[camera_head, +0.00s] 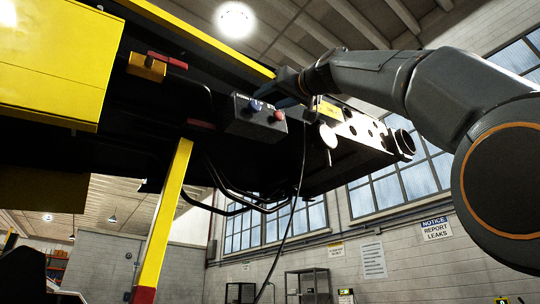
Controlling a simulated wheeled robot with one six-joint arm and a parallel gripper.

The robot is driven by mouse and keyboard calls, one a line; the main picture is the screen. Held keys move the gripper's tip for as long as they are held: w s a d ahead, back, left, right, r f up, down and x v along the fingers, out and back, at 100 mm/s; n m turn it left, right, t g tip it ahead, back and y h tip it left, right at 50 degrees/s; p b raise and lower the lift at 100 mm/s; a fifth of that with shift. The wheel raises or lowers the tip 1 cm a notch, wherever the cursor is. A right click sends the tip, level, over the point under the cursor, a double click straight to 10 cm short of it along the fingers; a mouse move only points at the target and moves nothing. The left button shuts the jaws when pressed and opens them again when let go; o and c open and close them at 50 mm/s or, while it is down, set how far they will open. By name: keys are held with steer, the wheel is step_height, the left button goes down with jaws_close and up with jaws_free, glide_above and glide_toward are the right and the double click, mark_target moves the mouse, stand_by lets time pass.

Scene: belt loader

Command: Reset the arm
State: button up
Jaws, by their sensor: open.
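My arm reaches in from the right edge, with a large grey joint marked by an orange ring. My gripper (283,88) is at its far end, a small dark shape against the dark loader body. Its fingers are hard to make out, and I see nothing held in them. It is just above and right of a grey control box (256,118) with a blue button (256,105) and a red button (279,115). I cannot tell whether it touches the box.
The yellow and black belt loader (60,65) fills the upper left. A yellow post (163,215) stands below it, and black cables (300,175) hang under the box. A metal shelf (307,285) stands by the wall. The space below my arm looks clear.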

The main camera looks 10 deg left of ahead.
stand_by(0.4)
